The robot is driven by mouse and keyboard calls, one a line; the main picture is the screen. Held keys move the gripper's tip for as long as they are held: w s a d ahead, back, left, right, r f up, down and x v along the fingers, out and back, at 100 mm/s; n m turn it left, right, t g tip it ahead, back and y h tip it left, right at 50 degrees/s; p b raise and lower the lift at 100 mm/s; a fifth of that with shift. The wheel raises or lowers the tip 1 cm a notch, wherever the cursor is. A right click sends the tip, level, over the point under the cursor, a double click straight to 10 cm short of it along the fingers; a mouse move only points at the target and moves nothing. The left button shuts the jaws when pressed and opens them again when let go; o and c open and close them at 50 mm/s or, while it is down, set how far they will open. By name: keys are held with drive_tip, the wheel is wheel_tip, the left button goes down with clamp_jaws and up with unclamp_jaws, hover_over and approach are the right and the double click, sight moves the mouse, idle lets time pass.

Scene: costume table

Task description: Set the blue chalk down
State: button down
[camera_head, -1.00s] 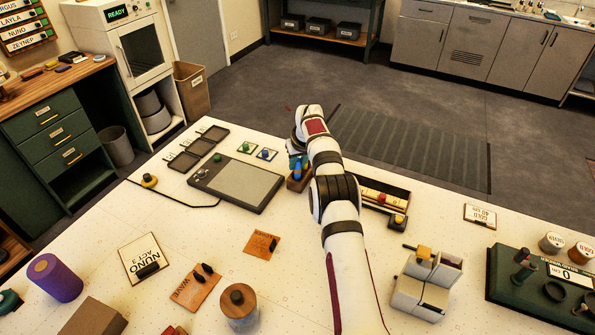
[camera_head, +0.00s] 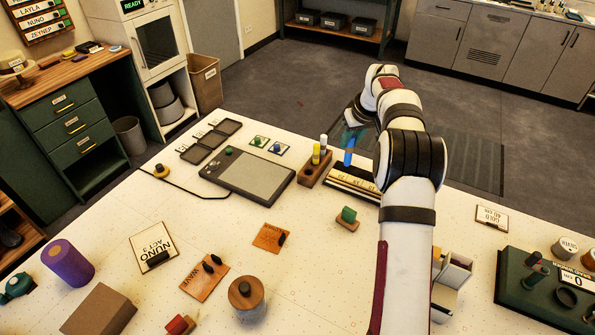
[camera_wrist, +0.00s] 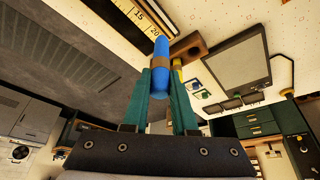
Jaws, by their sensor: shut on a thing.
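My gripper (camera_head: 353,138) is shut on the blue chalk (camera_head: 349,158), which hangs upright below the fingers. In the wrist view the blue chalk (camera_wrist: 160,62) sits between the two teal fingers. It is by the scale board (camera_head: 341,187), a dark-edged board with a pale numbered strip; I cannot tell whether it touches it. The wooden chalk block (camera_head: 308,176) stands just left of the chalk, with a yellow chalk (camera_head: 316,153) and a white chalk (camera_head: 323,142) upright in it. My arm hides the board's right part.
A grey slate tablet (camera_head: 250,177) lies left of the block. A green piece on a small wooden base (camera_head: 347,217) stands in front of the board. Orange cards, including one by the middle (camera_head: 270,237), lie nearer. My arm crosses the right side.

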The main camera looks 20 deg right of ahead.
drive_tip(key=s+a+n+g+y, duration=0.1)
drive_tip(key=s+a+n, duration=0.3)
drive_tip(key=a, duration=0.6)
drive_tip(key=s+a+n+g+y, duration=0.1)
drive_tip(key=s+a+n+y, duration=0.15)
drive_tip(key=a+n, duration=0.55)
drive_tip(key=s+a+n+g+y, duration=0.1)
drive_tip(key=s+a+n, duration=0.25)
drive_tip(key=a, duration=0.95)
drive_tip(key=s+a+n+g+h, duration=0.1)
drive_tip(key=s+a+n+g, duration=0.1)
drive_tip(key=s+a+n, duration=0.55)
drive_tip(key=s+a+n+g, duration=0.3)
drive_tip(key=s+a+n, duration=0.15)
drive_tip(key=s, duration=0.65)
drive_tip(key=shift+m, duration=0.25)
drive_tip(key=s+a+f, duration=0.1)
drive_tip(key=a+f, duration=0.2)
drive_tip(key=s+a+f, duration=0.2)
drive_tip(key=a+f, duration=0.2)
drive_tip(key=s+a+f, duration=0.2)
drive_tip(key=a+f, duration=0.2)
drive_tip(key=shift+s+a+f, duration=0.1)
drive_tip(key=shift+s+a, duration=0.05)
drive_tip(key=shift+s, duration=0.05)
drive_tip(key=shift+f, duration=0.15)
drive_tip(key=c, duration=0.7)
unclamp_jaws()
